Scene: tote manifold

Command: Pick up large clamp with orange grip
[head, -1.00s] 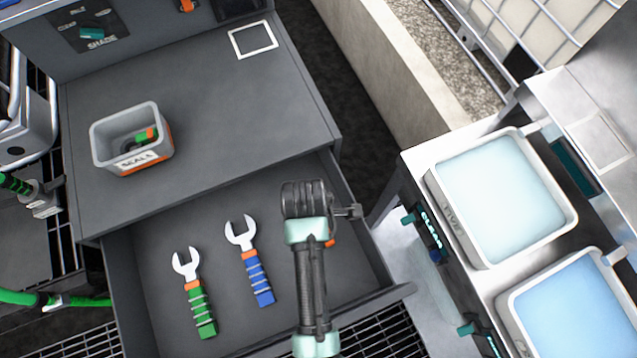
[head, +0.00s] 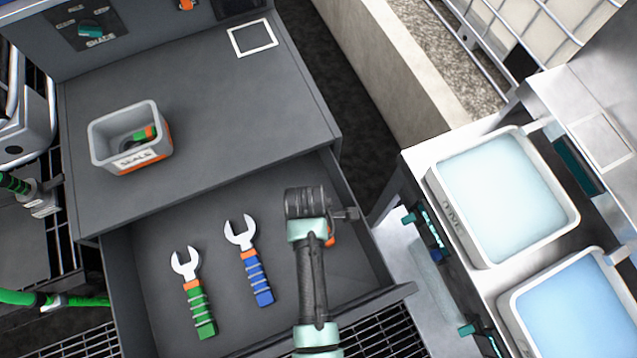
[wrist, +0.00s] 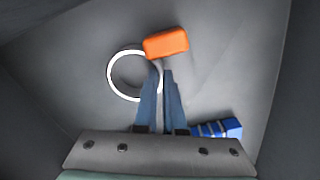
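The large clamp shows in the wrist view as a white ring (wrist: 111,74) with an orange grip (wrist: 166,42) at its upper right, against the grey drawer floor. In the head view only a bit of its orange grip (head: 331,238) shows beside my gripper; my arm hides the rest. My gripper (wrist: 163,70) points down into the drawer, its two blue-grey fingers close together with a narrow gap. The fingertips are at the ring's right edge, just below the orange grip in the picture. I cannot tell whether they press on the ring.
The open drawer (head: 130,275) also holds a green-handled wrench (head: 198,305) and a blue-handled wrench (head: 256,275), left of my arm. A grey bin (head: 105,152) stands on the cabinet top. A bench with white trays (head: 470,255) is to the right.

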